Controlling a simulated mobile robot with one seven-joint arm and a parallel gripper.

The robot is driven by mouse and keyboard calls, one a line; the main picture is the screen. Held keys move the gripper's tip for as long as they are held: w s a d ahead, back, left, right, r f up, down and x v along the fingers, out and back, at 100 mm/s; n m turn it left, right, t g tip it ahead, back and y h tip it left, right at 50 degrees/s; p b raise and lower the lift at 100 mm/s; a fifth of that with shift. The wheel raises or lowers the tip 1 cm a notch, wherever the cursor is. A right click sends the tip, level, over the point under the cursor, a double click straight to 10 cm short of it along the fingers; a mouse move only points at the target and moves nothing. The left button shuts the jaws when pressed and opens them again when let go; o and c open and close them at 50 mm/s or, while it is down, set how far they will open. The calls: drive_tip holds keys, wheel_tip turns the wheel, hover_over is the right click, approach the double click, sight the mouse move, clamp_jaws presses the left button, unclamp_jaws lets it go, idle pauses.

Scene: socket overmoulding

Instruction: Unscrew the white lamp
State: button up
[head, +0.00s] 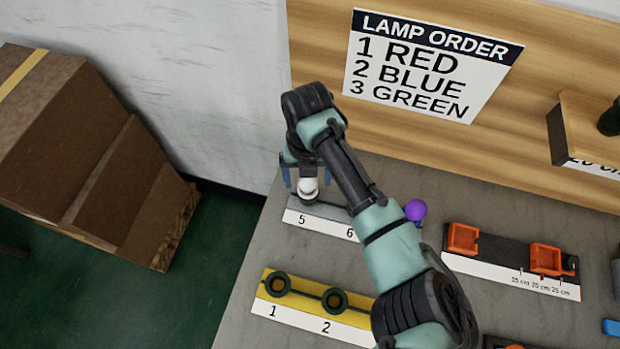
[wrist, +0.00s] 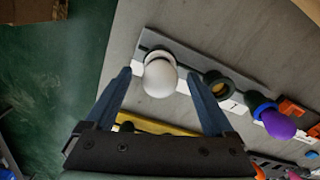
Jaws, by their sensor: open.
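The white lamp (head: 307,188) sits upright in the socket marked 5 at the left end of the grey strip (head: 322,208). In the wrist view the white lamp (wrist: 160,78) shows as a round bulb on a dark socket. My gripper (head: 307,178) is above the lamp. Its two blue fingers (wrist: 161,80) are spread on either side of the lamp, with a gap to the bulb on both sides. The gripper is open and holds nothing. How far the fingertips are above the lamp's base I cannot tell.
An empty dark socket (wrist: 217,84) and a purple lamp (wrist: 278,124) stand along the grey strip. A yellow strip (head: 307,298) with two dark rings, marked 1 and 2, lies nearer. A black rail with orange blocks (head: 545,259) is at right. A lamp-order sign (head: 433,65) hangs behind.

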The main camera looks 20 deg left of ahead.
drive_tip(key=m+p, duration=0.2)
drive_tip(key=m, duration=0.1)
drive_tip(key=shift+r+m, duration=0.15)
drive_tip(key=shift+m, duration=0.95)
drive_tip(key=shift+m+p, duration=0.7)
drive_tip(key=shift+m, duration=0.2)
drive_tip(key=m+p, duration=0.1)
drive_tip(key=m, duration=0.1)
drive_tip(key=shift+m, duration=0.4)
drive_tip(key=m+p, duration=0.1)
drive_tip(key=m, duration=0.2)
drive_tip(key=shift+m+p, duration=0.35)
drive_tip(key=shift+m, duration=0.45)
